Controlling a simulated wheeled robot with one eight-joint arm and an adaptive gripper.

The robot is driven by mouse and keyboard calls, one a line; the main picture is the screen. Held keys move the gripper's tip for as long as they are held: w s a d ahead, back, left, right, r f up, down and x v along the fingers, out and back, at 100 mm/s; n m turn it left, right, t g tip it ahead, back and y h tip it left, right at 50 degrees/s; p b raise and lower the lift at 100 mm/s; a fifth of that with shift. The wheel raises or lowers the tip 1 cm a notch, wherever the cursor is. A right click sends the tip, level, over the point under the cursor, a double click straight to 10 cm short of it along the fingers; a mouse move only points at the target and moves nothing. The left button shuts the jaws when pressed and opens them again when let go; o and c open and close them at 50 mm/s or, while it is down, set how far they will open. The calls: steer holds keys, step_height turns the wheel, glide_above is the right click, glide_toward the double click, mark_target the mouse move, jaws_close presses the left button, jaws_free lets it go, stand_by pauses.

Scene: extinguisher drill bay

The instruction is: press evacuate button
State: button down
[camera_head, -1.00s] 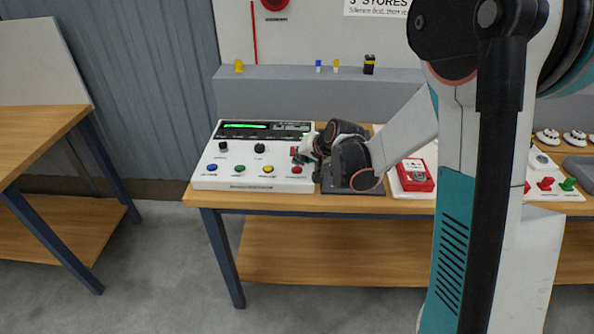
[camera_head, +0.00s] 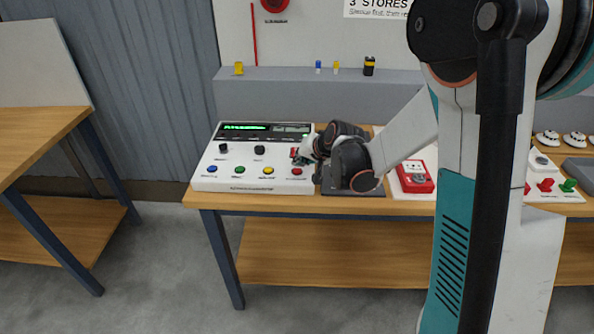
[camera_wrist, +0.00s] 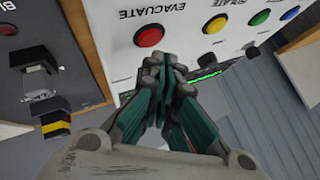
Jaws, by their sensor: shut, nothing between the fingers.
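The red evacuate button (camera_head: 297,170) is at the right end of the front button row on the white panel (camera_head: 225,184). In the wrist view, the red button (camera_wrist: 149,36) is beside the word EVACUATE and looks unpressed. My gripper (camera_head: 301,156) is over the right side of the panel, just behind the red button in the head view. In the wrist view, my gripper (camera_wrist: 162,66) has its fingertips together, close to the red button, with nothing seen between them. I cannot tell whether they touch the panel.
Blue (camera_head: 212,169), green (camera_head: 239,169) and yellow (camera_head: 268,170) buttons share the row. Two dark knobs and a green display (camera_head: 246,128) are behind them. A dark plate (camera_head: 350,189) adjoins the panel on the right, with a red box (camera_head: 416,178) beyond. A grey ledge stands behind.

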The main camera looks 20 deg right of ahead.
steer(key=shift+f, duration=0.1)
steer(key=shift+f+b, duration=0.35)
steer(key=shift+b, duration=0.1)
